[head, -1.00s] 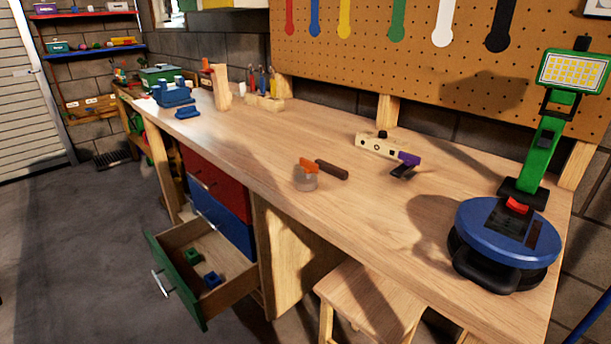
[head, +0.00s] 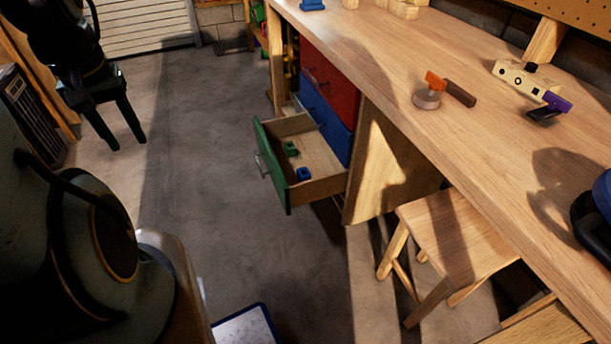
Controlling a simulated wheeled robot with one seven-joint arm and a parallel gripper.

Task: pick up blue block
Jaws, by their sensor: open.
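The blue block (head: 303,174) lies in the pulled-out bottom drawer (head: 325,187), on its wooden floor near the front. A green block (head: 290,148) lies farther back in the same drawer, apart from it. The drawer has a green front (head: 270,165) with a metal handle. My gripper (head: 124,148) is at the upper left, with its two dark fingers pointing down and spread apart. It is empty and well to the left of the drawer, over the grey floor in the picture.
The wooden workbench (head: 440,140) runs along the right, with a wooden stool (head: 455,235) beneath its edge. Closed red (head: 330,80) and blue (head: 325,117) drawers sit above the open one. A blue-rimmed white object (head: 245,328) is at the bottom edge. Grey floor left of the drawer is clear.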

